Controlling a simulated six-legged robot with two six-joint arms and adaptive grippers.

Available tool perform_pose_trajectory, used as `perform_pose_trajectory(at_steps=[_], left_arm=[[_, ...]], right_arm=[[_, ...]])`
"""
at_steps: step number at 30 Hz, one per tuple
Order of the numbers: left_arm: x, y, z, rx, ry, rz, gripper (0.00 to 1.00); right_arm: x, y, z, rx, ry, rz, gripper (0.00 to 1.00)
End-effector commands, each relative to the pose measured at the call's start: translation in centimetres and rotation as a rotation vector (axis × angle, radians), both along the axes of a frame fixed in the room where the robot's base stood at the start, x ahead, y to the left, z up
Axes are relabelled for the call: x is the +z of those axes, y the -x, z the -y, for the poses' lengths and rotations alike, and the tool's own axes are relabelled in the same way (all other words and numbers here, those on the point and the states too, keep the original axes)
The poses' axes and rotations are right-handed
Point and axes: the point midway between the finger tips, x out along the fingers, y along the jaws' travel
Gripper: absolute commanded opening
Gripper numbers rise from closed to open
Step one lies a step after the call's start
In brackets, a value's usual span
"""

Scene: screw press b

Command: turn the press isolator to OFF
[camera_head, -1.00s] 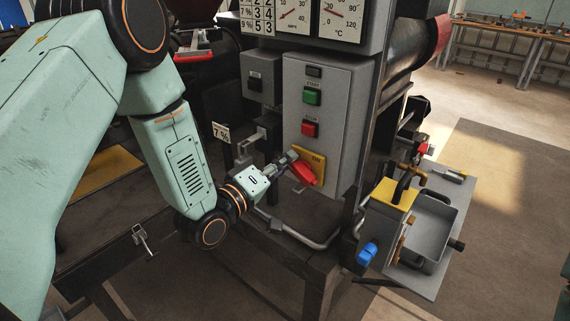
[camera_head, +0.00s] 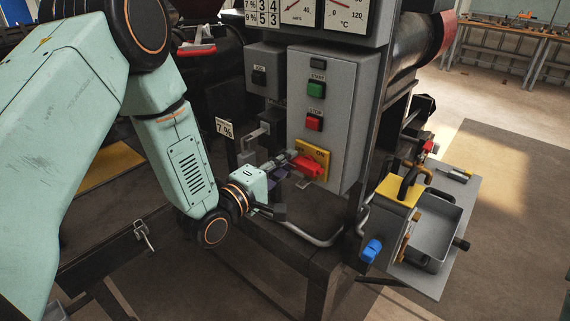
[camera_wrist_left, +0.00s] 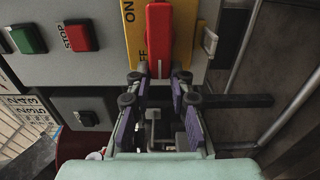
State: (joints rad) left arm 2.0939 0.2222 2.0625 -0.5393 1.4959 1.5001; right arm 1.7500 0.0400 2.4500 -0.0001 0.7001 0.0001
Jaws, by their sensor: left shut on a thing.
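The press isolator has a red handle (camera_head: 308,164) on a yellow plate (camera_head: 322,154), low on the grey control box (camera_head: 330,110). The handle lies nearly level across the box. In the wrist view, the handle (camera_wrist_left: 158,35) runs straight in line with my left gripper (camera_wrist_left: 158,78), its near end between the fingertips. ON shows on the yellow plate (camera_wrist_left: 130,30), and partly covered OFF lettering sits beside the handle. My left gripper (camera_head: 286,165) reaches in from the left, shut on the handle. My right gripper is not in view.
Green START (camera_head: 316,89) and red STOP (camera_head: 314,123) buttons sit above the isolator. A grey pipe (camera_head: 315,239) runs below the box. A side shelf with a grey tray (camera_head: 432,227) and blue knob (camera_head: 371,250) stands to the right.

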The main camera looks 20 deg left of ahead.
Motion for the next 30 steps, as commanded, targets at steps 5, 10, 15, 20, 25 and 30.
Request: perform_pose_trajectory(at_steps=[5,10,15,20,25,30], left_arm=[[0.26,-0.14,0.03,-0.002,0.003,0.006,0.0],[0.27,-0.13,0.04,-0.002,0.003,0.006,0.0],[0.2,-0.1,0.03,-0.001,0.003,0.004,0.34],[0.11,-0.05,0.03,-0.001,0.002,0.002,0.43],[0.06,-0.03,0.02,0.0,0.002,0.0,0.43],[0.0,0.59,-0.29,0.002,0.003,-0.002,0.43]], right_arm=[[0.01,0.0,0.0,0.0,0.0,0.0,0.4],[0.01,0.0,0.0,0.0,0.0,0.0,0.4],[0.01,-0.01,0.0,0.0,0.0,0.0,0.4],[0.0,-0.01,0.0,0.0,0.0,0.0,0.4],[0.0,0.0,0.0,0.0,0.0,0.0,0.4],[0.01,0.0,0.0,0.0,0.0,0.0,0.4]])
